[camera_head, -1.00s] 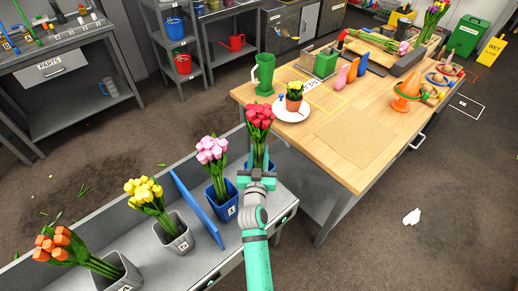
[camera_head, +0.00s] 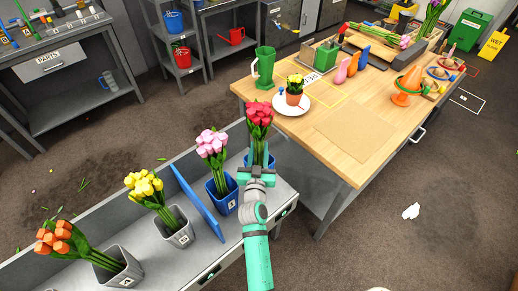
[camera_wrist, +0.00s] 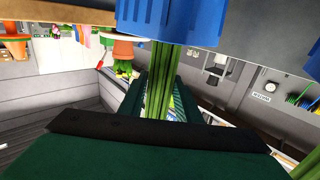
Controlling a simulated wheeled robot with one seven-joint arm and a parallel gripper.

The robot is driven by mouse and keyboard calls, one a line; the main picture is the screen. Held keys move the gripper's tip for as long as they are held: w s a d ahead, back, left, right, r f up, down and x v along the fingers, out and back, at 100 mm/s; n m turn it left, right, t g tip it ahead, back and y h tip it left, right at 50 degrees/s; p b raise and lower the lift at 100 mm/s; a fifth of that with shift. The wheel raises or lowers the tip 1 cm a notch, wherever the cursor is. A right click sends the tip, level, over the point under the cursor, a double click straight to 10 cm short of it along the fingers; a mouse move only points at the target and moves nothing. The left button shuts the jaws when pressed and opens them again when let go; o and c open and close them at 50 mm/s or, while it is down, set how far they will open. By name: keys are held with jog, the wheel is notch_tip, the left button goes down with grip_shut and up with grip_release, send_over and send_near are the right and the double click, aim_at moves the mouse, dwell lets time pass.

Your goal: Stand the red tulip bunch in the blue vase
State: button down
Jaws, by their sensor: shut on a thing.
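The red tulip bunch (camera_head: 260,112) stands upright with its red heads on top, above the far end of the grey trough. My gripper (camera_head: 257,172) is shut on its green stems, which show between the jaws in the wrist view (camera_wrist: 160,85). A blue vase (camera_head: 271,161) shows just behind the stems and my gripper.
Pink tulips (camera_head: 212,143) stand in another blue vase (camera_head: 228,203), left of my gripper. A blue panel (camera_head: 197,203) leans beside it. Yellow (camera_head: 144,186) and orange (camera_head: 62,237) bunches stand in grey pots. A wooden table (camera_head: 350,135) with a potted plant (camera_head: 294,92) lies right.

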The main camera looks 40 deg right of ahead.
jog(key=shift+f, duration=0.2)
jog(key=c, duration=0.6)
grip_release()
jog(key=shift+f, duration=0.1)
jog(key=v, duration=1)
jog(key=shift+s+a, duration=0.25)
jog(key=shift+s, duration=0.05)
